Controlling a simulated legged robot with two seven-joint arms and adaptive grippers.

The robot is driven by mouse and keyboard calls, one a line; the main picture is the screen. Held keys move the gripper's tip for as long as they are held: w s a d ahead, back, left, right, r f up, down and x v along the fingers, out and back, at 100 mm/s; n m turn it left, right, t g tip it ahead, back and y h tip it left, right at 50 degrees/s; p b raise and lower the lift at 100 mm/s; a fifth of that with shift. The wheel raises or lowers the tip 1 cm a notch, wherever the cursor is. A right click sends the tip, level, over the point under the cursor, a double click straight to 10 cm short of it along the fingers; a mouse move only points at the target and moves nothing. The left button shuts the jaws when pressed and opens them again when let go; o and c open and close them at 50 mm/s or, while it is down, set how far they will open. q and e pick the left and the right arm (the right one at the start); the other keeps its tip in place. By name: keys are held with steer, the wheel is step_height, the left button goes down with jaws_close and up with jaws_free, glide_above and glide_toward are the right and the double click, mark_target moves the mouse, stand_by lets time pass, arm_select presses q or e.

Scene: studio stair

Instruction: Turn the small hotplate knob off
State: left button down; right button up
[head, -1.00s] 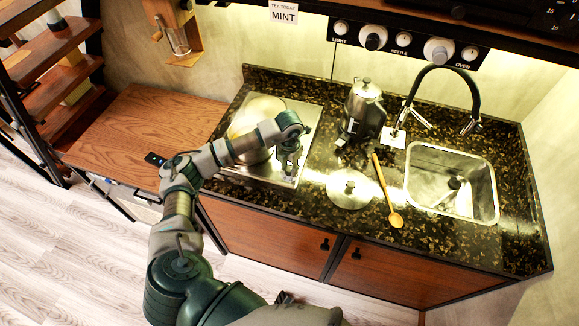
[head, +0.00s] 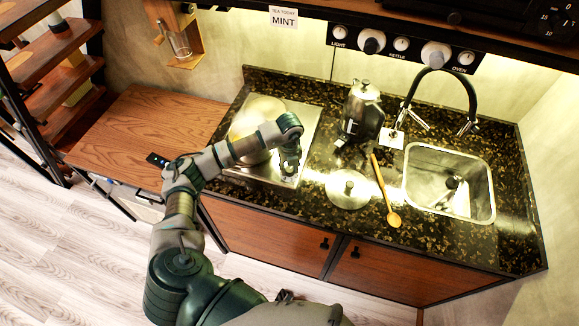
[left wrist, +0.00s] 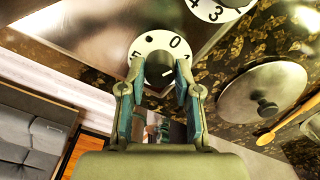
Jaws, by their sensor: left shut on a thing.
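The hotplate (head: 309,118) is a steel plate set in the dark speckled counter. In the left wrist view, a dark round knob (left wrist: 158,66) sits on a white dial (left wrist: 144,47) with a 0 near its top and a black dot left of it. A short pale mark shows on the knob's lower right, away from the 0. My left gripper (left wrist: 160,78) has its fingers on both sides of this knob, shut on it. In the head view my left gripper (head: 289,168) is at the hotplate's front right corner and hides the knob. My right gripper is not in view.
A second numbered dial (left wrist: 216,6) is close by in the left wrist view. A pot (head: 248,125) stands on the hotplate behind my arm. A lid (head: 348,189), wooden spoon (head: 384,190), kettle (head: 361,112) and sink (head: 449,184) lie to the right.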

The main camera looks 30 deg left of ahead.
mark_target(290, 168)
arm_select(q)
steer(key=n+p, duration=0.1)
steer(key=n, duration=0.3)
steer(key=shift+n, duration=0.4)
steer(key=shift+f, duration=0.1)
stand_by(0.3)
steer(key=c, duration=0.8)
jaws_free()
steer(key=shift+w, duration=0.1)
step_height(290, 168, up, 12)
steer(key=shift+a+f, duration=0.1)
